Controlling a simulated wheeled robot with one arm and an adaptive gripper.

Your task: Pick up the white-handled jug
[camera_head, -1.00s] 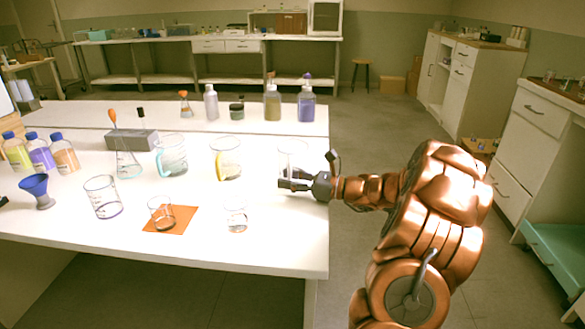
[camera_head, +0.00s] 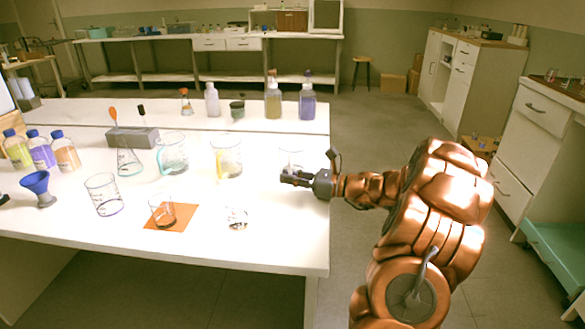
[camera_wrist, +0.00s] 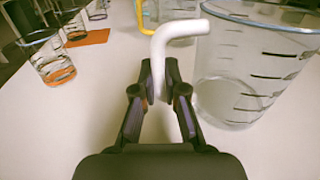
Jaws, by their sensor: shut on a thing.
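The white-handled jug (camera_head: 291,160) is clear glass and stands upright near the right end of the white table in the head view. In the wrist view the jug (camera_wrist: 255,65) fills the right side, with dark graduation marks on its wall. Its bent white handle (camera_wrist: 178,38) runs down between my fingers. My gripper (camera_head: 284,178) comes in from the right, just in front of the jug. In the wrist view my gripper (camera_wrist: 172,80) is shut on the handle. The lower handle is partly hidden by the fingers.
A yellow-handled jug (camera_head: 227,160) and a teal-handled jug (camera_head: 172,155) stand to the left. A small beaker (camera_head: 237,219) stands nearer the front edge. A glass with orange liquid (camera_head: 162,211) sits on an orange mat (camera_head: 185,214). Bottles (camera_head: 307,105) stand behind.

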